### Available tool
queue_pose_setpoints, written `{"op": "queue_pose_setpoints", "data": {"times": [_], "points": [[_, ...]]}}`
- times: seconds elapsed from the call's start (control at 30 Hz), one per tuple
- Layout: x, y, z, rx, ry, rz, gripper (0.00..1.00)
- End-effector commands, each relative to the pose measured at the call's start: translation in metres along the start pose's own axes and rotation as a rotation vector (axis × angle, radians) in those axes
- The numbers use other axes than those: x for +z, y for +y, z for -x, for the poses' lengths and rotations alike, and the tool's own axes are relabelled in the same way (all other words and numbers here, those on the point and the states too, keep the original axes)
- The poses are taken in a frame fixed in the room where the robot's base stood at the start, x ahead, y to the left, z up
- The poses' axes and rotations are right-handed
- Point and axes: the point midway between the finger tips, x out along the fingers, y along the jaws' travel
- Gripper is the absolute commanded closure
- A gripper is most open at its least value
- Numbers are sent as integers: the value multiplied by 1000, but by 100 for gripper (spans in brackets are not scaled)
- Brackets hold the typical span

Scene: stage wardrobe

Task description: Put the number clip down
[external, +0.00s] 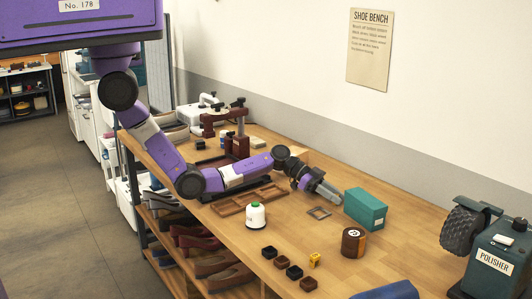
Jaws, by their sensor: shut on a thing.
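My gripper (334,196) is at the end of my purple arm, low over the bench (385,254), just left of a green box (365,208). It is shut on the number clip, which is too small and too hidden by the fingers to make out. I cannot tell how high the clip is above the bench.
A wooden tray (238,204) lies left. A polisher (497,263) stands right. Bare bench lies between.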

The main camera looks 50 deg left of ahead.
Motion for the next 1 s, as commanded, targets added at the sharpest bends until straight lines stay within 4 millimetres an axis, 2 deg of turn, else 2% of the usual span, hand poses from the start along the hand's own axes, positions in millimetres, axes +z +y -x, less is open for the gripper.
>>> {"op": "queue_pose_setpoints", "data": {"times": [0.03,0.13,0.57,0.67,1.0], "points": [[2,0,-1,0,0,0,76],[1,0,0,0,0,0,57],[-4,0,2,0,0,0,56],[-1,-1,14,-3,1,0,56],[-1,-1,84,-4,2,-1,56]]}}
